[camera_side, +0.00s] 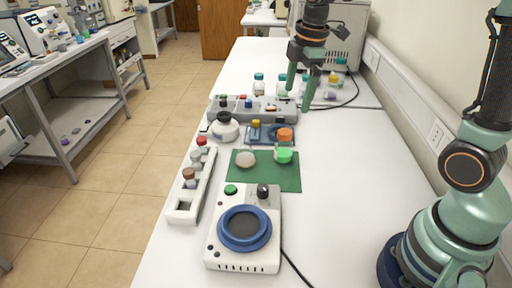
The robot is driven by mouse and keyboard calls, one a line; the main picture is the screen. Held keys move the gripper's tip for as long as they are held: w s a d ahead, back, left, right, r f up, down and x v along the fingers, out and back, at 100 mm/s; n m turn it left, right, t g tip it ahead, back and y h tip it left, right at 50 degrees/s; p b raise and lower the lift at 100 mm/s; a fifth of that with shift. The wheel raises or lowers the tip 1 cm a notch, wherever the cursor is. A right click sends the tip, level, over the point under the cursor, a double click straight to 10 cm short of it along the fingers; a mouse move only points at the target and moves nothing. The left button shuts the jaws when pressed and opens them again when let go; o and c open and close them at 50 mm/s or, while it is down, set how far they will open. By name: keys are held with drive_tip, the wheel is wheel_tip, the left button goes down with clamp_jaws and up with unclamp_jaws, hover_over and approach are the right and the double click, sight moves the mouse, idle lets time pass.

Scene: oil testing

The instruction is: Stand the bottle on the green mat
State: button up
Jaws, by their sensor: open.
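The bottle (284,154), clear with an orange cap and bright green contents, stands upright at the far right part of the green mat (264,177). Its base appears to be on the mat. My gripper (299,98) is open and empty, pointing down above and behind the bottle, apart from it. Its fingers show in front of the small bottles at the back. A pale round dish or beaker (246,158) sits on the left part of the mat.
A stirrer plate (245,234) stands in front of the mat. A white vial rack (184,207) lies to the left. The table at right is clear.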

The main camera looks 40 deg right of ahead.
drive_tip(key=s+a+r+m+t, duration=0.2)
drive_tip(key=s+a+m+t, duration=0.1)
drive_tip(key=s+m, duration=0.8)
drive_tip(key=m, duration=0.2)
drive_tip(key=shift+s+a+r+m+t, duration=0.2)
drive_tip(key=shift+s+m+t, duration=0.1)
drive_tip(key=shift+s+t, duration=0.1)
